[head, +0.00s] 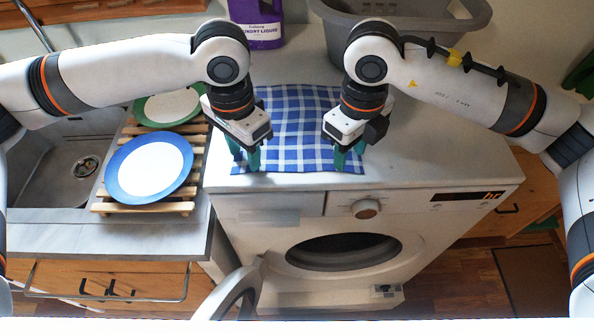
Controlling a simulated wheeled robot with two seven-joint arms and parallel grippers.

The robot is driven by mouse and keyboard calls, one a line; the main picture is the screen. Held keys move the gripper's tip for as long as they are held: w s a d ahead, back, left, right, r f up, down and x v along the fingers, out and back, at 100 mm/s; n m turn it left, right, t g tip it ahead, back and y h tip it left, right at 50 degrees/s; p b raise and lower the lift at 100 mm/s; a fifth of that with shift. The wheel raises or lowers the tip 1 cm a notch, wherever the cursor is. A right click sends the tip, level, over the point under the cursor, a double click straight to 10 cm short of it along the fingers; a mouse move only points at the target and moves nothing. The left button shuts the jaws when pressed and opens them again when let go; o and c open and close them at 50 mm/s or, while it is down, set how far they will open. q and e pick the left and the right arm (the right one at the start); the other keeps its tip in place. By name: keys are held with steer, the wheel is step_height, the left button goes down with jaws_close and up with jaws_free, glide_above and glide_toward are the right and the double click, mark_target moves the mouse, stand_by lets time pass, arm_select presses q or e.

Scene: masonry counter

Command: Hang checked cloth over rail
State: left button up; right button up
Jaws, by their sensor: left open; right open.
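A blue and white checked cloth (297,128) lies flat on top of the white washing machine, reaching its front edge. My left gripper (254,160) is open over the cloth's near left corner. My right gripper (345,158) is open over its near right corner. Both have green fingers pointing down. I cannot tell whether the fingers touch the cloth. The grippers and wrists hide parts of its left and right sides. A metal rail (110,298) runs along the front of the wooden cabinet at lower left, with nothing hanging on it.
The washing machine (450,165) has its round door (236,293) swung open at lower left. A blue-rimmed plate (150,168) and a green-rimmed plate (170,108) lie on a wooden rack (188,193) beside the sink (75,165). A purple detergent bottle (257,25) and a grey basket (420,25) stand behind.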

arm_select(q)
steer(key=shift+f, duration=0.15)
arm_select(e)
steer(key=shift+f, duration=0.15)
arm_select(q)
steer(key=shift+c, duration=0.5)
arm_select(e)
steer(key=shift+c, duration=0.5)
arm_select(q)
jaws_close()
arm_select(e)
steer(key=shift+f, duration=0.1)
jaws_close()
